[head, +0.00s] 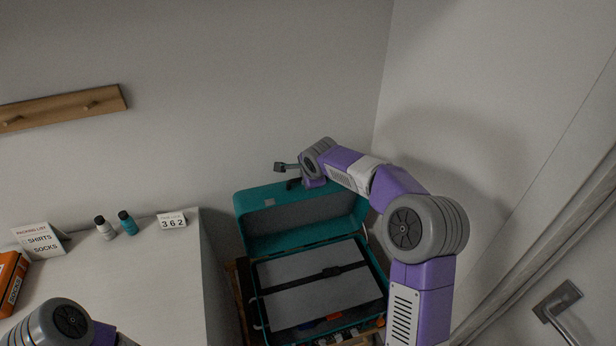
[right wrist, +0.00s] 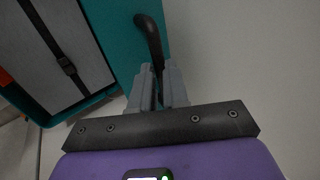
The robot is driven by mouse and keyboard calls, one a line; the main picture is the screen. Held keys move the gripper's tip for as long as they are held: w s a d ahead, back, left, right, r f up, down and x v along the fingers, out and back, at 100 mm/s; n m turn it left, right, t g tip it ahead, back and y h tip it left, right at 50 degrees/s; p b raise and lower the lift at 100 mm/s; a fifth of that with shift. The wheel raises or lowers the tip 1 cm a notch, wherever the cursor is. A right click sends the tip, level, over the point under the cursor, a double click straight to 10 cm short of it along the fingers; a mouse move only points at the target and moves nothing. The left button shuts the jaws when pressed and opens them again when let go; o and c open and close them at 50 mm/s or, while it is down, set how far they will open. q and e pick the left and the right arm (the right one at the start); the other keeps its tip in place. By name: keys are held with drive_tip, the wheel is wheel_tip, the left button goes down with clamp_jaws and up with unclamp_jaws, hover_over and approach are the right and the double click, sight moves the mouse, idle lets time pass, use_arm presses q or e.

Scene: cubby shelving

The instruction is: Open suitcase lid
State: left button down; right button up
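The teal suitcase (head: 258,312) sits low on a wooden stand, with its lid (head: 249,241) swung up and standing open against the back wall side. Grey panels and a black strap (head: 332,271) show inside the base. My right gripper (head: 301,183) is at the lid's top edge. In the right wrist view, the right gripper's fingers (right wrist: 157,88) are closed around the black lid handle (right wrist: 150,38), beside the teal lid (right wrist: 118,35). The left arm shows only a joint at the bottom left; its gripper is out of view.
A white table (head: 150,285) at left holds a packing list card (head: 40,241), two small bottles (head: 115,226), a number card (head: 172,220) and an orange box (head: 10,283). A peg rail (head: 62,108) hangs on the wall. A door handle (head: 557,301) is at right.

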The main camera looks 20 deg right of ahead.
drive_tip(key=o, duration=0.5)
drive_tip(key=shift+a+f, duration=0.1)
drive_tip(key=shift+f, duration=0.1)
drive_tip(key=shift+c, duration=0.2)
drive_tip(key=shift+r, duration=0.15)
drive_tip(key=shift+s+r, duration=0.2)
drive_tip(key=shift+r, duration=0.1)
drive_tip(key=v, duration=0.6)
drive_tip(key=shift+s+r, duration=0.25)
